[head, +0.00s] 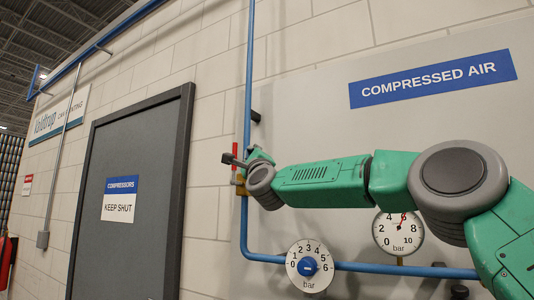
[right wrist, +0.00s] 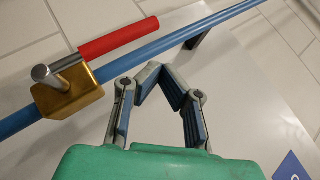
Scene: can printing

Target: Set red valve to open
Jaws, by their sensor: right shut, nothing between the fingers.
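The red valve handle (head: 235,152) stands upright along the vertical blue pipe in the head view, partly hidden by my right gripper. In the right wrist view the red handle (right wrist: 118,40) lies roughly parallel to the pipe, on a metal lever above a brass valve body (right wrist: 68,95). My right gripper (head: 232,160) is in front of the valve in the head view. In the right wrist view my right gripper (right wrist: 161,72) is shut and empty, its fingertips beside the pipe and apart from the red handle. My left gripper is not in view.
The blue pipe (head: 247,80) runs down the wall, then bends right. Below are a dial with a blue knob (head: 308,267) and a pressure gauge (head: 398,233) with a red needle. A grey door (head: 130,170) is at the left. A compressed air sign (head: 432,78) hangs above my right arm.

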